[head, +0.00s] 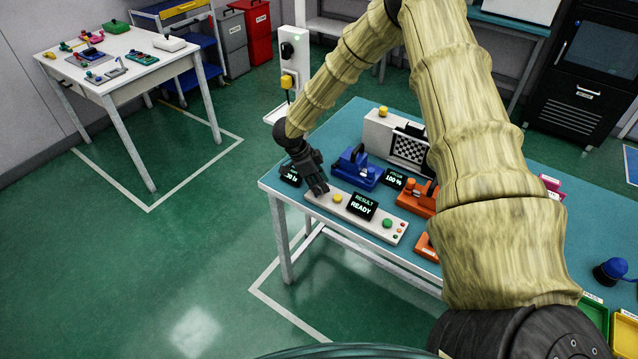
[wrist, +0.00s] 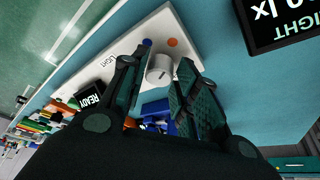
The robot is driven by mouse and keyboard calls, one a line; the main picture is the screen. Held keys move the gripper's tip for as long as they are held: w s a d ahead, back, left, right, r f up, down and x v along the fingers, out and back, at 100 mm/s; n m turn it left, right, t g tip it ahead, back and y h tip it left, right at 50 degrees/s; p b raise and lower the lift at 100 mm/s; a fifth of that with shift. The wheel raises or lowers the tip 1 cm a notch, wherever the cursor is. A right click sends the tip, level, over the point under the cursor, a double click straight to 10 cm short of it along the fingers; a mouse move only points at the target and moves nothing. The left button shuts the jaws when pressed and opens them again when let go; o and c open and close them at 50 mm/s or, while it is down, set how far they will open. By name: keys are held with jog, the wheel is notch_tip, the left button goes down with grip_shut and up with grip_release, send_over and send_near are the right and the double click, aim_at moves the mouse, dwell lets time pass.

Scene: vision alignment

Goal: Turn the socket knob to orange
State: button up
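The socket knob (wrist: 160,67) is a pale grey round knob on the white control panel (wrist: 105,60), below a blue dot (wrist: 147,42) and an orange dot (wrist: 172,42) in the wrist view. I cannot tell clearly which dot its mark faces. My gripper (wrist: 161,62) is open, with one dark finger on each side of the knob. A gap shows on at least the left side; contact on the right is unclear. In the head view, my gripper (head: 318,187) is over the left end of the panel (head: 375,215) and hides the knob.
The panel also bears a yellow button (head: 337,199), a READY display (head: 362,206) and a green button (head: 387,223). A small black display (head: 290,176) stands left of my gripper. A blue fixture (head: 356,168) is close behind. A white wall post (head: 290,50) stands farther back.

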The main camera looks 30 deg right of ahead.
jog(key=shift+o, duration=1)
jog(key=v, duration=1.2)
